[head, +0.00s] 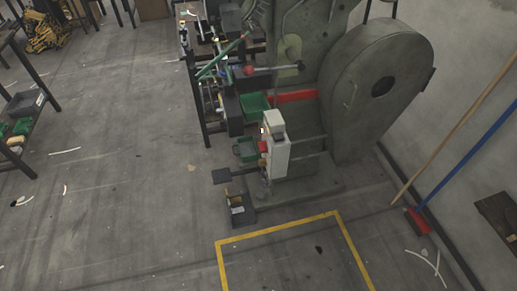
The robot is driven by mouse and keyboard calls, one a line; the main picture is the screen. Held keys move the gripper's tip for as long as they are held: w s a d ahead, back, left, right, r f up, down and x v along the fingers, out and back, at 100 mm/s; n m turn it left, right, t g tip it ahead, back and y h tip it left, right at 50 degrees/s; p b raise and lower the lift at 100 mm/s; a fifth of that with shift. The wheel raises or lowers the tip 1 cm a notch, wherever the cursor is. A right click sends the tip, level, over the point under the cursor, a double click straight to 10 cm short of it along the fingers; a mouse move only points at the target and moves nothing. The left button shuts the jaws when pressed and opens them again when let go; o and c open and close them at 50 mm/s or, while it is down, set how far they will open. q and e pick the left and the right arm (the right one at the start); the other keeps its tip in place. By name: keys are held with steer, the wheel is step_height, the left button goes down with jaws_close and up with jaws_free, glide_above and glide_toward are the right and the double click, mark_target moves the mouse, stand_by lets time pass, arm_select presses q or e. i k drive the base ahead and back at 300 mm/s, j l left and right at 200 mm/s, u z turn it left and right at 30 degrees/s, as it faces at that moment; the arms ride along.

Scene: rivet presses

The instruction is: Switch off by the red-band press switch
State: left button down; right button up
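A large grey-green press (375,95) with a big round wheel guard stands at the upper right, in front of the wall. A red band (292,96) runs across its body. A pale grey switch box (280,155) is mounted upright at the press's near side. A small red part (263,147) shows on the box's left face; its exact shape and position are too small to tell. Neither of my grippers is in view, so nothing of mine is seen near the switch box.
A yellow floor outline (278,230) lies in front of the press, with mostly clear floor inside it. A cluttered bench (205,95) adjoins the press on the left. A red broom head (417,221) rests by the right wall. Open floor extends at left.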

mark_target(263, 148)
steer(key=z, duration=0.25)
steer(key=i+j+z, duration=0.15)
steer(key=j+z, duration=0.3)
steer(key=j, duration=0.2)
steer(key=j+z, duration=0.5)
steer(key=i+j, duration=0.05)
steer(key=j, duration=0.1)
